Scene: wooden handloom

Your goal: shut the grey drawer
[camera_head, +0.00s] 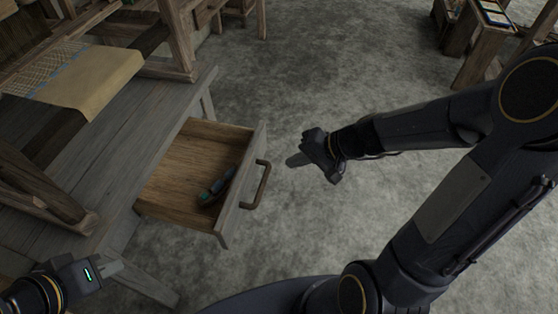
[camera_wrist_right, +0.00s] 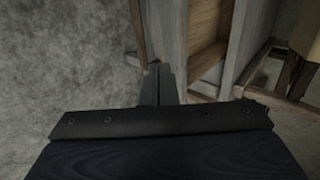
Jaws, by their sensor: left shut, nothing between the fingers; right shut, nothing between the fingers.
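The grey drawer (camera_head: 240,187) stands pulled out from the grey table (camera_head: 100,150) in the head view. Its front faces right and carries a brown handle (camera_head: 260,186). A small dark object with a green part (camera_head: 213,191) lies inside near the front. My right gripper (camera_head: 292,160) is shut and empty, to the right of the handle and apart from it. In the right wrist view, its fingers (camera_wrist_right: 159,85) point towards the drawer front (camera_wrist_right: 172,40). My left gripper (camera_head: 115,267) is shut and empty at the lower left, near the table's front leg.
The wooden loom (camera_head: 180,40) with tan cloth (camera_head: 90,85) stands on and behind the table at upper left. A wooden bench (camera_head: 485,40) with small colourful items is at upper right.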

